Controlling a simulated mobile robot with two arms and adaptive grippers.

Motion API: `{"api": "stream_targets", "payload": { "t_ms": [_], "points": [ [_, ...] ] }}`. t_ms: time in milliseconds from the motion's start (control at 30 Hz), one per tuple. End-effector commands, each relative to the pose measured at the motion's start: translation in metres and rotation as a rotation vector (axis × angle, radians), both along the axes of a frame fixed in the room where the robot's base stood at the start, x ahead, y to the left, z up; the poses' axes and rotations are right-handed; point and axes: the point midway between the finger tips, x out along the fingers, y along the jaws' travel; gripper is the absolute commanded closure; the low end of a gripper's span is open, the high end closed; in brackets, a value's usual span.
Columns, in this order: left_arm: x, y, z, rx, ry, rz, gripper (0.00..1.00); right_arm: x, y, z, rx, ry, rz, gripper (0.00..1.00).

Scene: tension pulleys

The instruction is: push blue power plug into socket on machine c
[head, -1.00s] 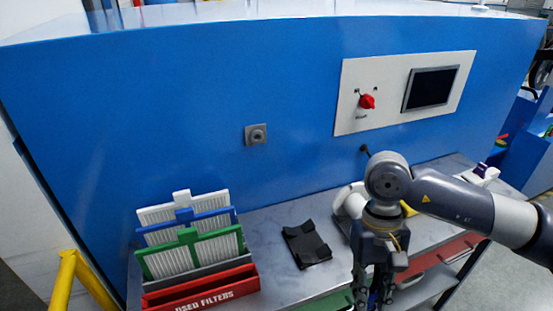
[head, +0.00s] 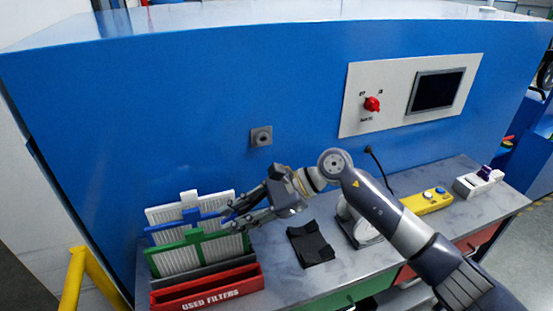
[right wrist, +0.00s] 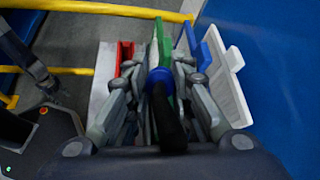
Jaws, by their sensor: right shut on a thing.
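The socket (head: 261,136) is a small grey square plate with a dark round centre on the blue front of the machine (head: 200,90). My right gripper (head: 232,218) points left in the head view, in front of the upright filters and below the socket, apart from it. In the right wrist view its fingers (right wrist: 160,95) are closed around the blue power plug (right wrist: 160,75), with its black body (right wrist: 166,120) toward the camera. In the head view the plug is hidden by the fingers. What looks like my left gripper (right wrist: 48,85) shows small at the left of the right wrist view.
White, blue and green filters (head: 188,258) stand in a rack behind a red "USED FILTERS" box (head: 208,293). A black holder (head: 311,245), a yellow button box (head: 427,201) and a black cable (head: 380,170) are on the grey counter. A yellow rail (head: 75,280) stands at left.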

Motion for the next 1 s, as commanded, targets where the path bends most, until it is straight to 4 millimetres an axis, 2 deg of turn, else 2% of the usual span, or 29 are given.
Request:
{"api": "stream_targets", "payload": {
  "t_ms": [167, 367, 467, 633, 1000],
  "points": [
    [0.0, -0.001, 0.007, -0.001, 0.0, 0.0, 0.6, 0.032, 0.014, 0.028, 0.215, -0.033, -0.335, 1.0],
    [0.0, -0.001, 0.012, -0.001, 0.0, 0.0, 0.6, 0.071, 0.007, 0.053, 0.408, -0.135, -0.652, 1.0],
    [0.0, -0.001, 0.015, -0.001, 0.0, 0.0, 0.6, 0.087, -0.005, 0.059, 0.484, -0.194, -0.784, 1.0],
    [0.0, -0.001, 0.019, -0.001, 0.0, 0.0, 0.6, 0.111, -0.035, 0.061, 0.576, -0.32, -0.971, 1.0],
    [0.0, -0.001, 0.023, -0.001, 0.001, 0.001, 0.6, 0.127, -0.082, 0.051, 0.654, -0.479, -1.155, 1.0]
  ]
}}
